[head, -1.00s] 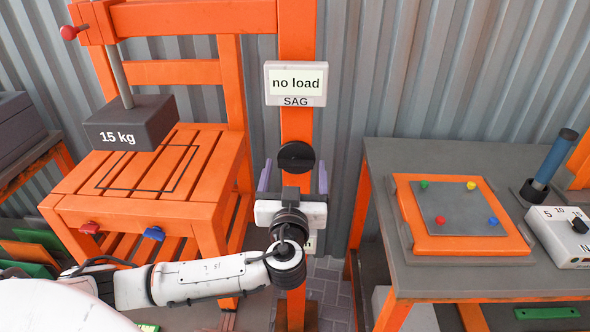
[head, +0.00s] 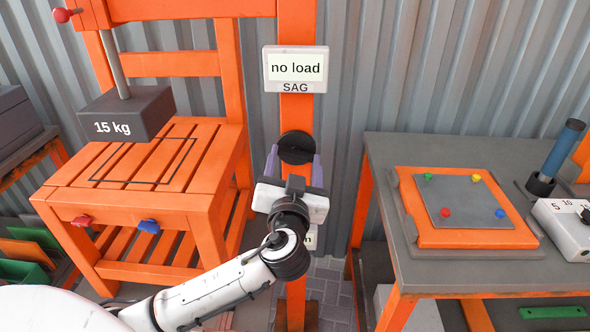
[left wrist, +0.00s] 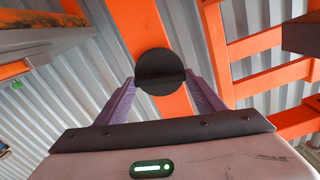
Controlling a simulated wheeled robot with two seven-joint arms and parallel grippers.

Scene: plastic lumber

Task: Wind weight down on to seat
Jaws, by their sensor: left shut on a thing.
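The dark grey 15 kg weight (head: 128,114) hangs on a metal rod above the orange slatted seat (head: 62,178), and it looks clear of the slats. A black rectangle is outlined on the seat. My left gripper (head: 294,160) is shut on the round black knob (head: 296,141) on the orange post, with a purple finger on each side. In the left wrist view the knob (left wrist: 160,70) sits between the two fingertips (left wrist: 160,86). The display (head: 296,69) above the knob reads "no load" over "SAG". My right gripper is out of view.
A grey table (head: 385,150) stands at the right with an orange-framed panel (head: 415,225), a blue-handled tool (head: 560,150) and a white box with a dial (head: 565,225). A red and a blue piece sit on the seat's front rail. A corrugated wall (head: 400,60) closes the back.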

